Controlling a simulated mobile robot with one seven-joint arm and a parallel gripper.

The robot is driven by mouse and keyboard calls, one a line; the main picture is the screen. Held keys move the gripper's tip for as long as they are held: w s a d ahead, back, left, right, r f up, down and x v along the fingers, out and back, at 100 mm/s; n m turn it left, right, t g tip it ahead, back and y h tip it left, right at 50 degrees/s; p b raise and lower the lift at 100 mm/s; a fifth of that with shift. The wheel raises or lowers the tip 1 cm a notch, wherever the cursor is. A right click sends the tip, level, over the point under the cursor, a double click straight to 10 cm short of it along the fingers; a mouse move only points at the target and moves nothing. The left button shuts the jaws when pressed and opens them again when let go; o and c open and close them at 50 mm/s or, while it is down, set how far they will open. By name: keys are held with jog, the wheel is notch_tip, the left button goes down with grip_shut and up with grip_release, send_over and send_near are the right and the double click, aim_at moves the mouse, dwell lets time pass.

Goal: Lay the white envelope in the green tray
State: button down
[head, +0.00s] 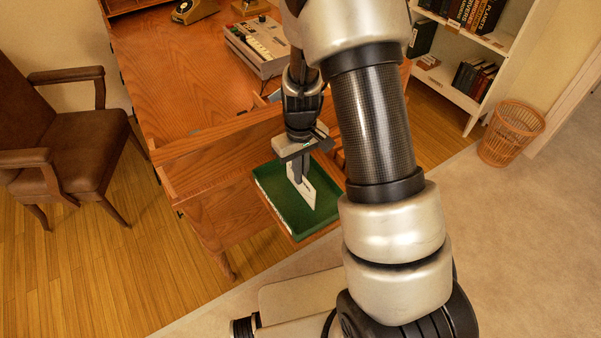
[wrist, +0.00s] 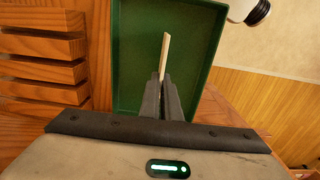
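The white envelope (head: 307,192) is held on edge, roughly upright, between the fingers of my gripper (head: 299,178). In the wrist view the envelope (wrist: 165,52) shows as a thin pale strip beyond the fingertips. My gripper (wrist: 164,82) is shut on it there. The green tray (head: 270,183) lies below and around the envelope in the head view. The tray's green floor (wrist: 135,60) fills the upper middle of the wrist view. I cannot tell whether the envelope's lower edge touches the tray floor.
The wooden desk (head: 180,80) stands behind and left of the tray, with a grey device (head: 258,45) on it. Wooden slats (wrist: 42,70) are left of the tray in the wrist view. A brown chair (head: 75,150) stands left; a wicker basket (head: 511,133) and white bookshelf stand right.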

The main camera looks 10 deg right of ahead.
jog(key=shift+f, duration=0.15)
jog(key=c, duration=2)
grip_release()
